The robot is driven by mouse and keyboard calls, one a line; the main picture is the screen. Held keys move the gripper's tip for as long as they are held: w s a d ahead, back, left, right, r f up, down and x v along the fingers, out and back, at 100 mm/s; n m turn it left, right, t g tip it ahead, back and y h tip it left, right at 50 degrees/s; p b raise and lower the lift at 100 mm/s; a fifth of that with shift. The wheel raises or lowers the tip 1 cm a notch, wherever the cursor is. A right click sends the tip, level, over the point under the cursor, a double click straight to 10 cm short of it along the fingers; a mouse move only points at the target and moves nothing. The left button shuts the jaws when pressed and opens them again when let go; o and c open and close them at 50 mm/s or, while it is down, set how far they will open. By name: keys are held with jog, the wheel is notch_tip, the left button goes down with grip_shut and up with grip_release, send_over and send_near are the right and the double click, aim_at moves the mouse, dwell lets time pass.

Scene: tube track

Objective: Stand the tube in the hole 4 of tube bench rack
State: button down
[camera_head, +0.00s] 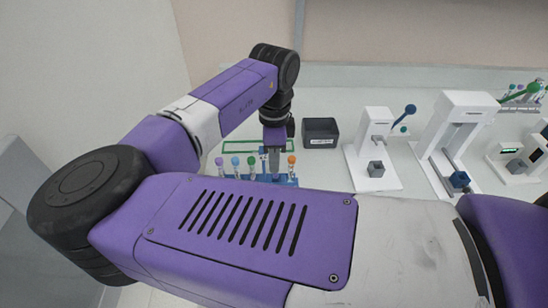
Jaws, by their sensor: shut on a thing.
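The blue tube bench rack (289,182) stands on the bench behind my arm, which hides its lower front. Tubes with purple (219,161), blue (235,160), green (251,160) and orange (291,159) caps stand upright in it. My gripper (274,163) points down between the green-capped and orange-capped tubes, over the rack. It is shut on the tube, which is mostly hidden by the fingers. I cannot tell how deep the tube sits or whether it touches the rack.
A dark box (320,132) stands behind and right of the rack. White devices (372,150) and (455,135) stand further right. Another rack of tubes (522,93) is at the far right. A green outline (214,145) marks the bench behind the rack.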

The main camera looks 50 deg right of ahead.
jog(key=shift+f+b, duration=0.4)
jog(key=shift+f, duration=0.85)
dwell(0.3)
jog(key=c, duration=1.3)
grip_release()
jog(key=shift+o, duration=0.2)
jog(key=shift+r, duration=0.1)
notch_tip(320, 180, up, 8)
jog(key=shift+f+b, duration=0.15)
jog(key=shift+b, duration=0.25)
